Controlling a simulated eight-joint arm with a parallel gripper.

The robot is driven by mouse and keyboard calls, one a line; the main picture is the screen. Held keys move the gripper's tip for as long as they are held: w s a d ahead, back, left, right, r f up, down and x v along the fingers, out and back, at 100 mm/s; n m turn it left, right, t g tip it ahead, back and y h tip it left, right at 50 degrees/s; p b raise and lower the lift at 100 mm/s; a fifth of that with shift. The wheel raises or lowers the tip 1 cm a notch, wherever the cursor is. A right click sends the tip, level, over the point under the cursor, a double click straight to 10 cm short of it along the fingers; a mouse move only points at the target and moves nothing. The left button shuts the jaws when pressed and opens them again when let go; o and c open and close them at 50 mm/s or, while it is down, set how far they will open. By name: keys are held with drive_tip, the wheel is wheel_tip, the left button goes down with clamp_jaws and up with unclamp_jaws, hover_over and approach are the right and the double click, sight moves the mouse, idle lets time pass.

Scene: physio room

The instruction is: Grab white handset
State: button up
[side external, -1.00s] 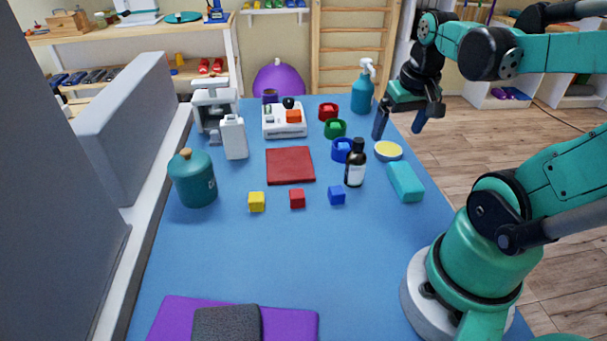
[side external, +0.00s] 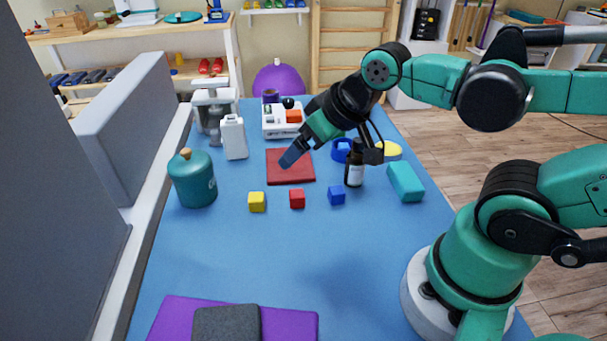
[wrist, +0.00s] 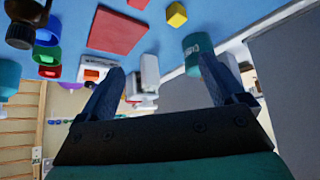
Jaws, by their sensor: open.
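The white handset (side external: 234,137) stands upright on the blue table, left of the red mat and behind the teal jar. In the wrist view the white handset (wrist: 149,70) shows between my fingers, farther off and not touching them. My gripper (side external: 292,156) is open and empty above the red mat, to the right of the handset. In the side view only one finger shows clearly. In the wrist view both fingers of my gripper (wrist: 161,66) are spread wide.
The teal jar (side external: 193,178) stands in front of the handset, and a pale grey device (side external: 214,112) stands behind it. A white control box (side external: 276,120) is behind the red mat (side external: 290,177). A dark bottle (side external: 355,170) stands to the right.

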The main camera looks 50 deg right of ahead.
drive_tip(key=shift+c, duration=0.2)
drive_tip(key=shift+c, duration=1)
